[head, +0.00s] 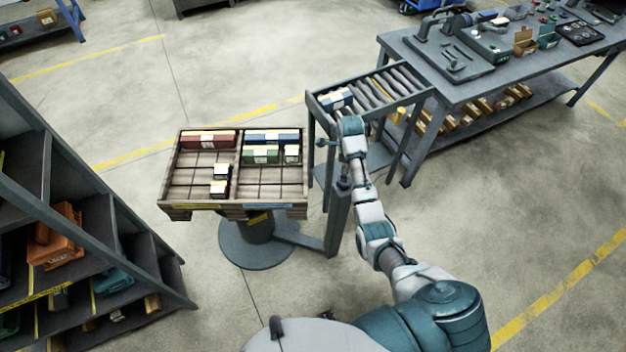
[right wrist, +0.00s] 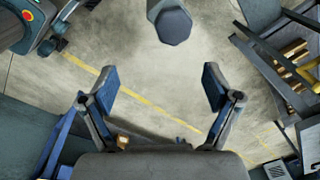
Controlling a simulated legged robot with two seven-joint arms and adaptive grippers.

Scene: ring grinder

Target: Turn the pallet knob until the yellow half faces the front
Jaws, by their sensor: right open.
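The wooden pallet (head: 241,180) sits on a round grey pedestal (head: 255,243) in the head view. Its front edge carries a small yellow label at left and a blue label (head: 270,206) at right. Red, blue, green and dark boxes lie in its compartments. A grey faceted knob-like end (right wrist: 172,26) shows at the top of the right wrist view; I cannot be sure it is the pallet knob. My right gripper (right wrist: 160,88) is open and empty, its fingers apart and short of that end. My left gripper is out of view.
A dark shelf rack (head: 60,165) with bins stands at left. Open floor lies behind the pallet.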

